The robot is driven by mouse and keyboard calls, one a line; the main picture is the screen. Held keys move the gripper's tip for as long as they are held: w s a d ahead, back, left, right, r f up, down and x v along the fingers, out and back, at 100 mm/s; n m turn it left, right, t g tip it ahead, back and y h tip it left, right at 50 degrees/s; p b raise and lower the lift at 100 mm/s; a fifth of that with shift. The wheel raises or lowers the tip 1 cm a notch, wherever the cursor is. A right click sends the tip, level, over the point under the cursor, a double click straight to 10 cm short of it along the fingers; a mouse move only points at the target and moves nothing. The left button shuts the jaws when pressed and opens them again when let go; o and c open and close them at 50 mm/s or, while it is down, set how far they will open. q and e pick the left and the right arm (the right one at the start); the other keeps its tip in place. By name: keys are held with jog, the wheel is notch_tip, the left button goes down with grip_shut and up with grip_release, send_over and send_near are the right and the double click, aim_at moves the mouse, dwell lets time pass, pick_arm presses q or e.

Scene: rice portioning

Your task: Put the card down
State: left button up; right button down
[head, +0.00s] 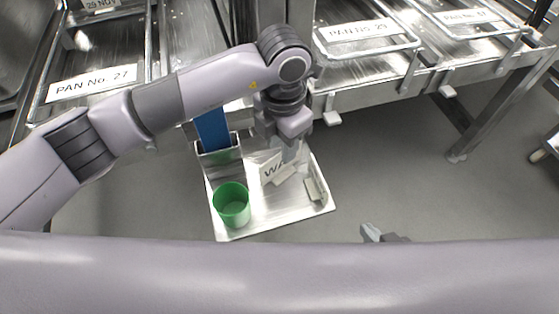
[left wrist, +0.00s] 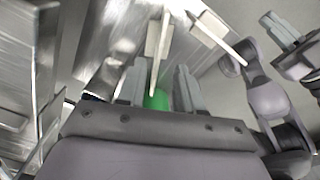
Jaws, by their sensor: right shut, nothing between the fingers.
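A white card (head: 272,167) with dark letters, partly hidden, stands on a small base at the middle of the metal tray (head: 262,222). In the left wrist view the card (left wrist: 159,58) shows nearly edge-on, between my left fingers with gaps on both sides. My left gripper (head: 290,156) is open around the card, low over the tray; its fingers also show in the left wrist view (left wrist: 161,88). My right gripper (head: 372,232) is shut and empty, apart from the tray at its right, partly hidden by my own arm.
A green cup (head: 231,206) stands at the tray's front left. A metal holder (head: 219,158) with a blue item (head: 212,129) is at the back left. A second small card-like piece (head: 315,190) stands at the tray's right. Steel counters with labelled pans (head: 357,31) line the back.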

aim_at(281, 172)
pick_arm(q)
jog(key=shift+w+f+b, duration=0.15)
jog(key=shift+f+b, duration=0.1)
jog(key=shift+f, duration=1.35)
jog(key=shift+w+f+b, duration=0.1)
jog(key=shift+f+b, duration=0.1)
jog(key=shift+f, duration=1.35)
jog(key=shift+f, duration=0.25)
grip_shut()
